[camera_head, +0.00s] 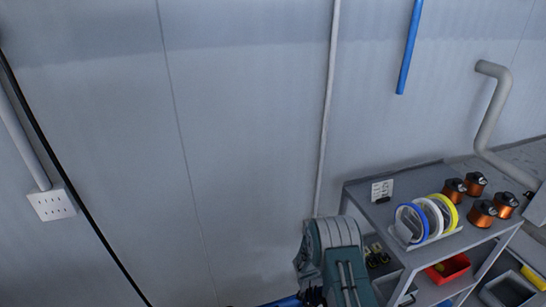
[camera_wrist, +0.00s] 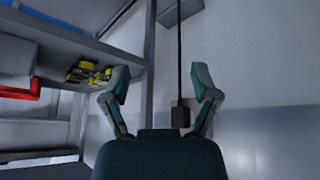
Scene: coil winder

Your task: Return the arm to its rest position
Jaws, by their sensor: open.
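My gripper (camera_wrist: 161,88) shows in the wrist view with its two fingers spread apart and nothing between them. Behind the fingers are a pale wall and a dark vertical cable ending in a dark box (camera_wrist: 181,116). In the head view my arm (camera_head: 340,262) is at the bottom, just left of the shelf unit; its fingers cannot be made out there.
A grey shelf unit (camera_head: 366,204) stands at the right, with tape rolls (camera_head: 425,218) and several copper coils (camera_head: 482,212) on top. A red bin (camera_head: 448,268) sits lower. The wall (camera_head: 240,130) carries a socket plate (camera_head: 51,204) and pipes. Yellow-black items (camera_wrist: 88,74) are on a shelf.

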